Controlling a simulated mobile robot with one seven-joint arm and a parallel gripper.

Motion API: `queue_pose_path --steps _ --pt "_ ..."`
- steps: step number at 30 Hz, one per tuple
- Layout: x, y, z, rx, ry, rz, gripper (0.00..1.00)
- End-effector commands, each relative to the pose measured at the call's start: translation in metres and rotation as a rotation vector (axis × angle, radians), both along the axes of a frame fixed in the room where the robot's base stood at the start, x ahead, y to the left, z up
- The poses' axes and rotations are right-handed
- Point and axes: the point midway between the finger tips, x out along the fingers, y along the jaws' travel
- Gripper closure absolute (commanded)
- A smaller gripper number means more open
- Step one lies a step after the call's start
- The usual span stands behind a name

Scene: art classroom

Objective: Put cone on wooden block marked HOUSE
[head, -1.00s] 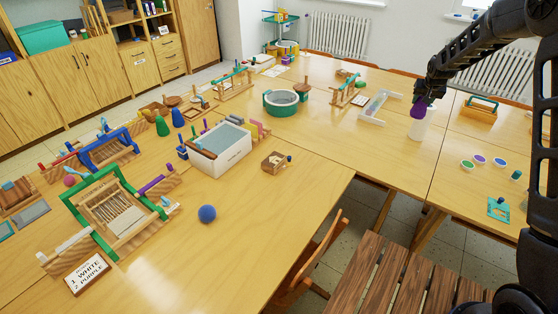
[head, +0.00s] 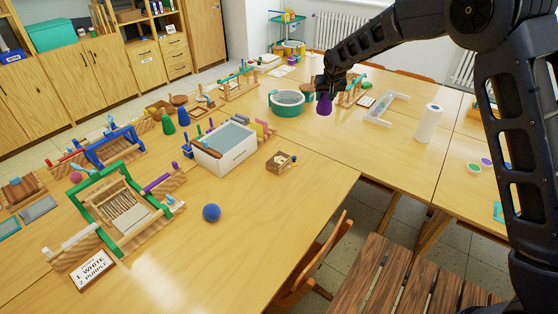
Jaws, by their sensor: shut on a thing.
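A green cone (head: 168,124) and a blue cone (head: 183,117) stand on the left table behind the white bin. I cannot read HOUSE on any block; lettering on the small wooden pieces is too small to tell.
A white bin (head: 225,158), a green-framed loom (head: 88,208), a blue ball (head: 211,212) and a card (head: 93,271) reading "1 WHITE 2 PURPLE" are on the left table. A green round tub (head: 289,111) and white roll (head: 428,124) stand farther back.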

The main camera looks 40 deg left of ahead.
Motion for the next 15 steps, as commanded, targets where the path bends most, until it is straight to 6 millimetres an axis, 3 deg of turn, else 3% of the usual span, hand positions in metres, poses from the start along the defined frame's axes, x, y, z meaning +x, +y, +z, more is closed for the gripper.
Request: queue_pose_path --steps 3,9,15 --pt "-0.044 0.034 0.003 0.001 -0.002 0.055 0.81" --pt "-0.111 0.076 0.007 0.002 -0.004 0.13 0.81" --pt "-0.153 0.099 0.009 0.001 -0.005 0.176 0.81"
